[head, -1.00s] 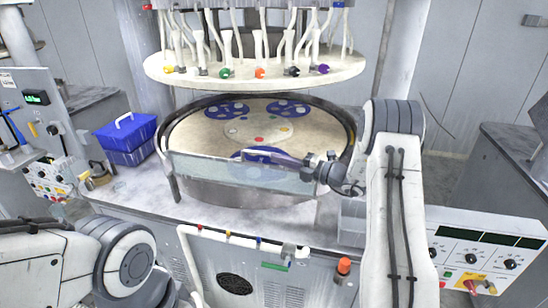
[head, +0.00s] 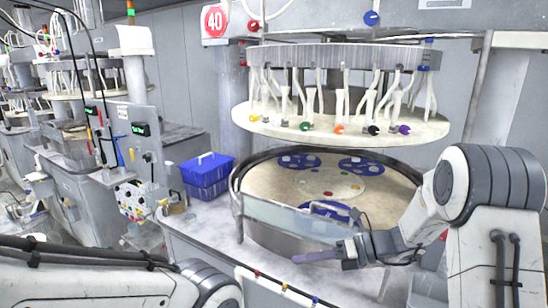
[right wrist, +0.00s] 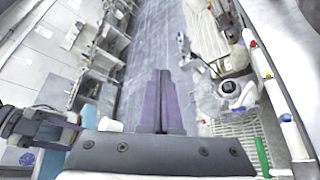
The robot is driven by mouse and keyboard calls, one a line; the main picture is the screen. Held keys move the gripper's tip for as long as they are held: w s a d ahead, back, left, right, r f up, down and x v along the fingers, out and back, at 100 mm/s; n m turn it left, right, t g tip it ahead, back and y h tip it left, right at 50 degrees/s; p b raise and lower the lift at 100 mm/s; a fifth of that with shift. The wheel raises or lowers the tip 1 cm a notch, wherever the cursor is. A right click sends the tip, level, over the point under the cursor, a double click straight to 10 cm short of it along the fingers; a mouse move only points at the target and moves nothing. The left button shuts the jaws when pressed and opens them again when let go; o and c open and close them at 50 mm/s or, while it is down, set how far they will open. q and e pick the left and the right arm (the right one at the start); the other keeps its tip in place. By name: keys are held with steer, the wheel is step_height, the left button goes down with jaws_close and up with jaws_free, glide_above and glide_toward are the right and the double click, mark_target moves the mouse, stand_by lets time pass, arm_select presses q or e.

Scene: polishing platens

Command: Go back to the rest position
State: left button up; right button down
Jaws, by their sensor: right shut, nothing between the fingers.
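My right gripper (head: 300,258) is in front of the polishing machine, by the clear front guard of the platen. Its purple-grey fingers point left and are shut with nothing between them. In the right wrist view the closed fingers (right wrist: 161,85) lie together, with the floor beyond them.
The raised upper plate (head: 340,128) with hoses and coloured knobs hangs above the platen. A blue box (head: 206,178) stands left of it on the grey worktop (head: 205,222). A control panel (head: 135,200) and more machines stand further left.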

steer(key=s+a+f+n+g+h+b, duration=0.2)
steer(key=s+a+f+n+g+h, duration=0.15)
steer(key=s+n, duration=0.5)
steer(key=s+a+f+n+g+h+b, duration=0.25)
steer(key=s+a+n, duration=0.25)
steer(key=s+n, duration=0.4)
steer(key=s+d+f+n+t+h+b, duration=0.1)
steer(key=s+n, duration=0.4)
steer(key=n, duration=0.5)
steer(key=s+d+f+n+t+h+b, duration=0.2)
steer(key=s+d+f+n+h, duration=0.1)
steer(key=n, duration=0.7)
steer(key=s+d+h, duration=0.1)
steer(key=s+h, duration=0.1)
steer(key=shift+s+d+h+b, duration=0.15)
steer(key=shift+s+h+b, duration=0.15)
steer(key=shift+h+b, duration=0.1)
